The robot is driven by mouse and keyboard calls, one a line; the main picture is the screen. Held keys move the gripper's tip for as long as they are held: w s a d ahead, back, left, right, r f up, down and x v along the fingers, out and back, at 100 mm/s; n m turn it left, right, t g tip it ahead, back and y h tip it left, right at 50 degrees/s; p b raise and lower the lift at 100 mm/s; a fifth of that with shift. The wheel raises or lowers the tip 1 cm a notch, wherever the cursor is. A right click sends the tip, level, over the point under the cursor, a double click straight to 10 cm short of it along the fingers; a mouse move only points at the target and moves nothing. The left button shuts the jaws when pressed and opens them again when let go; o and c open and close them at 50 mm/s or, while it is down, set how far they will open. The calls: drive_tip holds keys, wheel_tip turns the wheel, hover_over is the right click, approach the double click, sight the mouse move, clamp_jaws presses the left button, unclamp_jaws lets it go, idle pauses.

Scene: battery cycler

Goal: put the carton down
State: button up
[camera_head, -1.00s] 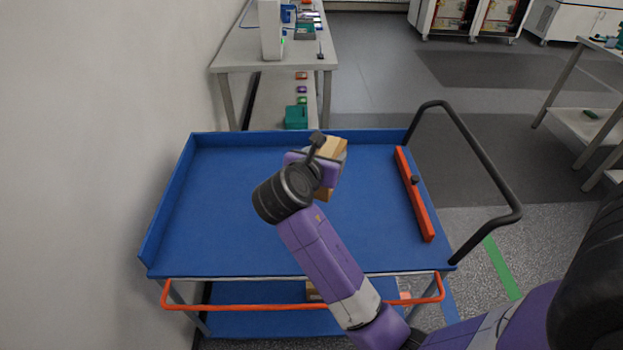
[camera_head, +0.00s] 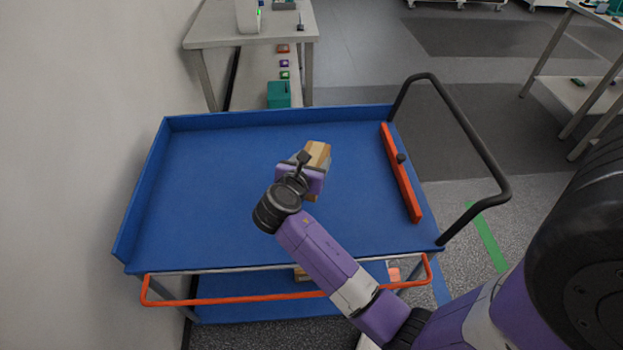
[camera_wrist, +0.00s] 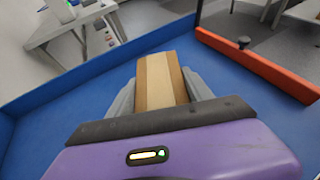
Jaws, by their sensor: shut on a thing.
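The carton (camera_head: 318,153) is a small brown box with a paler stripe along its top. In the wrist view the carton (camera_wrist: 161,82) sits between the two grey fingers of my gripper (camera_wrist: 163,92), which is shut on it. In the head view my gripper (camera_head: 309,172) and the carton are over the blue top deck of the cart (camera_head: 200,190). The wrist hides the near side of the carton. I cannot tell whether its underside touches the deck.
An orange-red bar (camera_head: 401,172) with a dark knob lies along the deck's right side, near the black cart handle (camera_head: 470,135). The deck left of my gripper is clear. A raised blue rim edges the back and left. A workbench (camera_head: 250,32) stands behind.

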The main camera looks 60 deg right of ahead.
drive_tip(key=shift+f, duration=3.6)
drive_tip(key=shift+f+b, duration=0.15)
drive_tip(key=shift+b, duration=0.15)
drive_tip(key=o, duration=1.6)
drive_tip(key=shift+o, duration=0.2)
drive_tip(key=v, duration=1.2)
drive_tip(key=shift+a, duration=0.1)
